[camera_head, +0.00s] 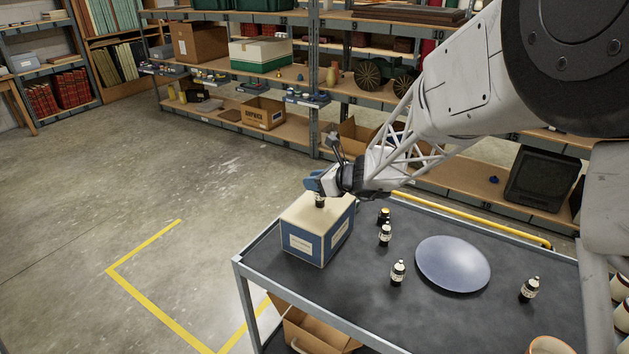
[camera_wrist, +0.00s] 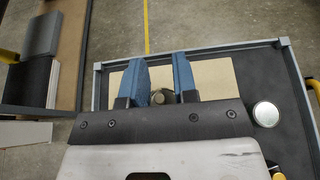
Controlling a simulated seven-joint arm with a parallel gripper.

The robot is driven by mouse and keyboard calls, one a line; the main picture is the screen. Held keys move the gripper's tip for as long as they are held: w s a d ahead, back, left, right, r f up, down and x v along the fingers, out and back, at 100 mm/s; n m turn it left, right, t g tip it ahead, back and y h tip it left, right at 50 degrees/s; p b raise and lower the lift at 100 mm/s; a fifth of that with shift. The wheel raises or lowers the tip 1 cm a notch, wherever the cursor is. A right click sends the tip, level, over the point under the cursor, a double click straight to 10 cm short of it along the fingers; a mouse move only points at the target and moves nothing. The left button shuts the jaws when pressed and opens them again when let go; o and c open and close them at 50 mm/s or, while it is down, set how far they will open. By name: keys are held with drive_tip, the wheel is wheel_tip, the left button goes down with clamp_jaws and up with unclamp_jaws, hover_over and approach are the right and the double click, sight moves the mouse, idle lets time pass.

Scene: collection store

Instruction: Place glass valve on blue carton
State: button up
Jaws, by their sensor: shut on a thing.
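The blue carton (camera_head: 318,242) has blue sides, pale labels and a beige top, and stands at the cart's far left corner. Its beige top (camera_wrist: 214,75) shows beneath my fingers in the wrist view. My gripper (camera_head: 316,186) is over the carton top, its blue fingers (camera_wrist: 158,88) shut on a small dark item with a pale band (camera_head: 319,201), apparently the glass valve. Its round grey top (camera_wrist: 158,97) shows between the fingers. It looks upright, with its lower end at or just above the carton top; I cannot tell whether it touches.
The dark cart top (camera_head: 345,300) also holds several small dark bottles, one here (camera_head: 398,273), and a round blue-grey disc (camera_head: 453,264). A yellow handle rail (camera_head: 475,222) runs along the far edge. Loaded shelves (camera_head: 270,90) stand behind. The carton top around the item is clear.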

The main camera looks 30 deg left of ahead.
drive_tip(key=o, duration=0.9)
drive_tip(key=shift+r, duration=0.1)
drive_tip(key=shift+d+r, duration=0.25)
drive_tip(key=shift+d, duration=0.4)
drive_tip(key=v, duration=1)
drive_tip(key=shift+d+r, duration=0.1)
drive_tip(key=shift+d, duration=0.25)
